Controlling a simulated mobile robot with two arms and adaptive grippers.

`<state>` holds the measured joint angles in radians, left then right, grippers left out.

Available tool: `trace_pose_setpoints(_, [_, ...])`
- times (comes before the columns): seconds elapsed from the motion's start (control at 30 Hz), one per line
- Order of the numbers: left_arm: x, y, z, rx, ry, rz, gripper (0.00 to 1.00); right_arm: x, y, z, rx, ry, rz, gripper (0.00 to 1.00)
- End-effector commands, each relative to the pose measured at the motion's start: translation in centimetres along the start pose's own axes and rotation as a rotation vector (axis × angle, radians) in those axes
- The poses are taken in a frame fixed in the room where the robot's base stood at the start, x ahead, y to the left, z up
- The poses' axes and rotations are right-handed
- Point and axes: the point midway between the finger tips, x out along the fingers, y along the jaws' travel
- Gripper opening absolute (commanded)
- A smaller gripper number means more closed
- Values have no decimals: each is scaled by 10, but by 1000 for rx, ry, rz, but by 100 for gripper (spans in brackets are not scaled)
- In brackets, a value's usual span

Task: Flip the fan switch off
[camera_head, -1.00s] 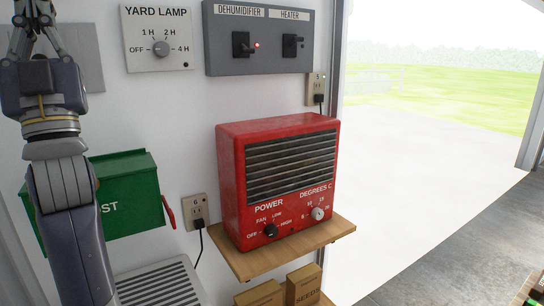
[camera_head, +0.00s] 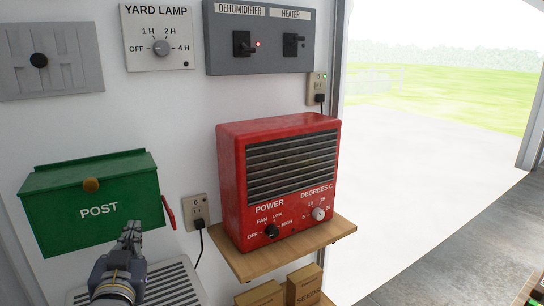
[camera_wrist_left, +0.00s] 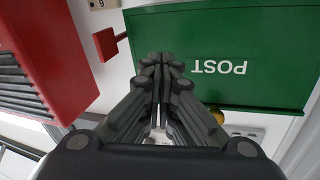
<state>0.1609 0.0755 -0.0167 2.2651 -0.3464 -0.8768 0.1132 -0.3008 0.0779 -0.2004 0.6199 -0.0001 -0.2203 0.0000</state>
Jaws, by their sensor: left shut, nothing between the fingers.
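A red heater (camera_head: 229,190) stands on a wooden shelf (camera_head: 290,252). Its black POWER knob (camera_head: 271,230) has marks OFF, FAN, LOW and HIGH; I cannot tell its setting for sure. No separate switch labelled only as a fan switch shows. In the left wrist view the shut fingers (camera_wrist_left: 162,62) show in front of the upside-down POST box (camera_wrist_left: 245,35), with the heater (camera_wrist_left: 50,50) at the left. My right gripper is not in view.
An outlet (camera_head: 196,211) with a cord sits between POST box and heater. A louvred white unit (camera_head: 172,287) is below.

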Motion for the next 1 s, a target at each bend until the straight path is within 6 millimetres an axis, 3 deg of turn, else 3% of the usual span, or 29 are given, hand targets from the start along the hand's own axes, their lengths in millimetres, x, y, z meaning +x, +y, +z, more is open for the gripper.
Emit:
trace_pose_setpoints(0.03, [-14, 10, 40, 9, -104, 34, 0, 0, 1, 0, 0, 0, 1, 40])
trace_pose_setpoints(0.2, [-77, 36, 151, 39, -433, 148, 0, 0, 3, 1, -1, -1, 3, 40])
trace_pose_setpoints(0.3, [-127, 48, 206, 61, -622, 217, 0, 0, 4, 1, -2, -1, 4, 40])
trace_pose_setpoints(0.4, [-178, 56, 248, 79, -789, 282, 0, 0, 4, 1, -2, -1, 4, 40])
trace_pose_setpoints(0.6, [-266, 62, 296, 111, -1042, 386, 0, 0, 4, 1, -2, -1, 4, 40])
trace_pose_setpoints(0.8, [-340, 63, 323, 137, -1239, 473, 0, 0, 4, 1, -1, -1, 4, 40])
trace_pose_setpoints(1.0, [-325, 80, 379, 141, -1251, 471, 0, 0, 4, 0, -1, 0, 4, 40])
